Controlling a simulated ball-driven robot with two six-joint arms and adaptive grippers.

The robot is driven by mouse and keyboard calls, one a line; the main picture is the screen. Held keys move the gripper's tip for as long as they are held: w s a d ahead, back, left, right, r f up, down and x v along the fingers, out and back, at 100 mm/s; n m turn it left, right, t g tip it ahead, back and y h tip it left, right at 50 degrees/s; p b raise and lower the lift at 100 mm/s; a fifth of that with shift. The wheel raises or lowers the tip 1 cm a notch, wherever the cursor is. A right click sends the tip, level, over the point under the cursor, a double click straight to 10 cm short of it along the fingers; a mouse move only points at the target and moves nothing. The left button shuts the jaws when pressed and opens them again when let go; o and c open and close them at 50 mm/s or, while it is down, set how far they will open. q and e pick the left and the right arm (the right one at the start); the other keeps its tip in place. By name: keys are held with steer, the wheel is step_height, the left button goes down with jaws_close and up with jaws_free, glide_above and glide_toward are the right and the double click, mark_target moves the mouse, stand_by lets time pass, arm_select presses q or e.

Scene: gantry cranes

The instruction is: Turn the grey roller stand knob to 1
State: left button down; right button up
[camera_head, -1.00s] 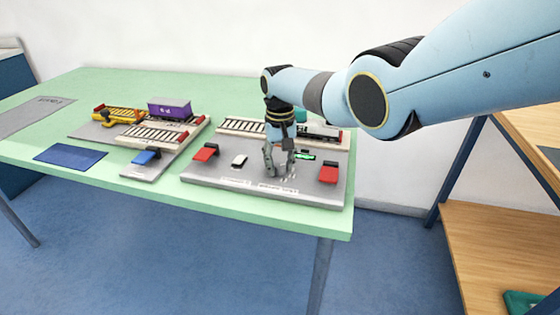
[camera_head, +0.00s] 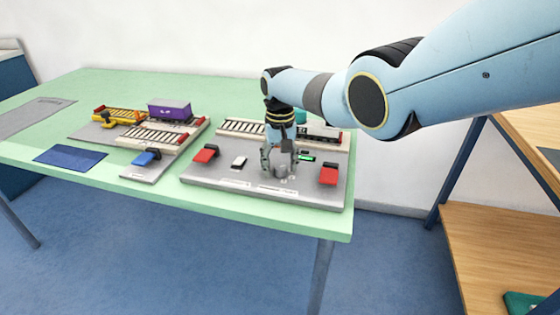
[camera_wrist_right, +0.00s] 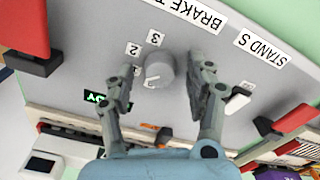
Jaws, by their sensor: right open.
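The grey knob (camera_head: 281,171) stands on the grey panel (camera_head: 215,177) at the right of the green table. In the right wrist view the knob (camera_wrist_right: 159,70) shows a pale mark at its lower left edge. The labels 3 (camera_wrist_right: 153,37) and 2 (camera_wrist_right: 133,49) are beside it; I see no 1, and a finger covers part of the panel there. My right gripper (camera_head: 279,160) is open above the knob, its fingers (camera_wrist_right: 165,75) on either side and apart from it. My left gripper is not in view.
Red levers (camera_head: 205,153) (camera_head: 328,173) flank the knob on the panel. A white switch (camera_head: 239,162) and a lit green display (camera_head: 306,158) are near. Rail tracks (camera_head: 240,127) run behind. A second panel with a purple container (camera_head: 170,109) stands at the left.

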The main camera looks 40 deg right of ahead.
mark_target(280, 167)
step_height(280, 167, up, 12)
stand_by(0.5)
stand_by(0.4)
